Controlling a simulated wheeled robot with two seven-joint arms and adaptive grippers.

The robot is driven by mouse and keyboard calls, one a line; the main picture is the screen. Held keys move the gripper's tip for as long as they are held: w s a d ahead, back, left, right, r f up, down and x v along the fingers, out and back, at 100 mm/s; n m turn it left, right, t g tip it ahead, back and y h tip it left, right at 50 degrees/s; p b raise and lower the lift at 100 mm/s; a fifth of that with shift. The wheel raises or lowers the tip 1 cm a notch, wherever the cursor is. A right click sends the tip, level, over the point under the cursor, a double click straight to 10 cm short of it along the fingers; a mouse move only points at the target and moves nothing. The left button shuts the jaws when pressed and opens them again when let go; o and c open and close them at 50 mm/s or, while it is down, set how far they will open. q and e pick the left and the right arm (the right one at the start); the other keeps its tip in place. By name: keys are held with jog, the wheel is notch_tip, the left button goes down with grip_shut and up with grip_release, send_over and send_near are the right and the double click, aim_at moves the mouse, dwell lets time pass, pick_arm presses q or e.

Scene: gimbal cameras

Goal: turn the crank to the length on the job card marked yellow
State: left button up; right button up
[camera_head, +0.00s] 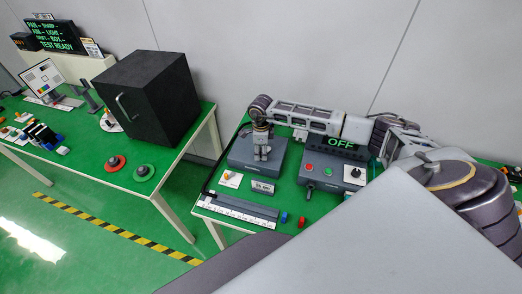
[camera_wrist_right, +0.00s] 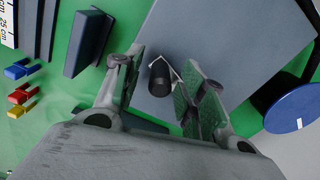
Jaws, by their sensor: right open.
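My right gripper (camera_head: 262,152) hangs fingers-down over a grey box (camera_head: 242,158) on the right table. In the right wrist view the gripper (camera_wrist_right: 160,85) is open, its green-padded fingers on either side of a black cylindrical knob (camera_wrist_right: 160,79) on a pale bracket, which looks like the crank handle. I cannot tell whether either finger touches it. A white card (camera_head: 230,180) with an orange piece lies in front of the box; its writing is too small to read. A ruler (camera_head: 236,213) runs along the table's front edge. My left gripper is not in view.
Small blue (camera_head: 284,217) and red (camera_head: 301,222) clips lie right of the ruler; a yellow clip (camera_wrist_right: 20,69) shows in the wrist view. A button box (camera_head: 332,176) stands right, below an OFF display (camera_head: 340,143). A blue disc (camera_wrist_right: 299,108) is close right of the gripper.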

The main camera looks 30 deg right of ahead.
jog(key=shift+f, duration=0.1)
grip_shut()
dwell(0.3)
jog(key=shift+w, duration=0.15)
